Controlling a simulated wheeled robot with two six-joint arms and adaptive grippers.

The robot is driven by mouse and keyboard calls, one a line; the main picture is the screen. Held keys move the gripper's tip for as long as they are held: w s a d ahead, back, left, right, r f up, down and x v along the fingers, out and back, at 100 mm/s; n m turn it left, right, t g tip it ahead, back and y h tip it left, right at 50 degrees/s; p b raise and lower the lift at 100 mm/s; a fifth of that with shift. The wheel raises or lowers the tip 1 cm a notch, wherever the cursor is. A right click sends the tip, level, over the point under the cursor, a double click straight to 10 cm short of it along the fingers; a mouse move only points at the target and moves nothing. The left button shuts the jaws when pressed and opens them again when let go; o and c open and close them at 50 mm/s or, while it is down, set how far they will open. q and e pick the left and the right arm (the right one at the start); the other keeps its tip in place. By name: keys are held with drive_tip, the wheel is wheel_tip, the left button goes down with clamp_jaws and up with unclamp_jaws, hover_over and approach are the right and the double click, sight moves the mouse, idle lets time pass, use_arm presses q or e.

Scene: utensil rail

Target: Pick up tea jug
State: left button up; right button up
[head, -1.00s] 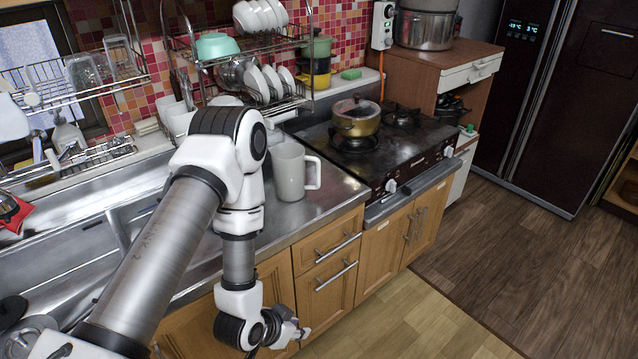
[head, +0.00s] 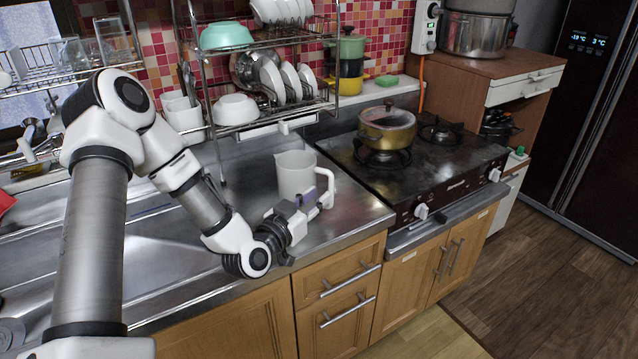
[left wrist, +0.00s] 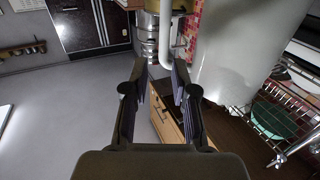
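The tea jug (head: 295,174) is a pale grey-white pitcher standing upright on the steel counter between the sink and the stove. Its handle faces right in the head view. My left gripper (head: 316,198) is open and empty, at the near side of the jug, close to the handle. In the left wrist view, the two dark fingers (left wrist: 161,75) are spread with the white handle (left wrist: 165,40) showing ahead, in line with the gap between them. The jug body (left wrist: 228,55) is to the right of the fingers. I cannot tell whether the fingers touch the handle. My right gripper is not in view.
A gold pot (head: 387,126) sits on the black stove (head: 440,170), right of the jug. A dish rack (head: 270,105) with bowls and plates stands behind the jug. The counter in front of the jug (head: 345,222) is clear.

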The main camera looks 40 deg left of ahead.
sight(331, 204)
use_arm(q)
drive_tip(key=shift+w+a+r, duration=0.15)
drive_tip(key=shift+w+r, duration=0.1)
drive_tip(key=shift+w, duration=0.15)
drive_tip(key=w, duration=0.6)
drive_tip(key=shift+w+a+f+p, duration=0.25)
drive_tip(key=shift+w+p, duration=0.1)
drive_tip(key=shift+p, duration=0.05)
clamp_jaws()
